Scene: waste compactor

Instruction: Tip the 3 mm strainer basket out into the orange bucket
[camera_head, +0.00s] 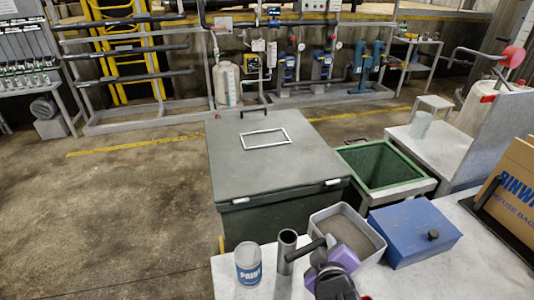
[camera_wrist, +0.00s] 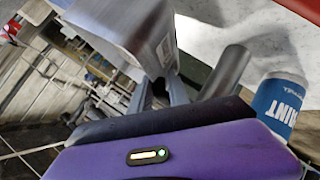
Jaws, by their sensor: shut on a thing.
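A pale grey open square container (camera_head: 373,257), which looks like the strainer basket, is at the bench's front in the head view, with a grainy grey-brown interior. A grey metal box, probably the same container, shows in the wrist view (camera_wrist: 120,28), tilted in that picture. My purple gripper (camera_head: 325,246) is at its near side. In the wrist view my gripper's jaws (camera_wrist: 158,92) are closed at the box's near end; the exact grip is hidden. I cannot tell whether it touches the bench. An orange-red edge (camera_wrist: 300,6) shows at the wrist view's top right; I cannot tell whether it is the bucket.
A paint can (camera_head: 248,264) and a grey metal cylinder (camera_head: 287,250) stand close left of my gripper. A blue lidded box (camera_head: 410,228) is close right. A large lidded grey bin (camera_head: 230,165) and a green-lined container (camera_head: 380,160) are behind. Open floor lies left.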

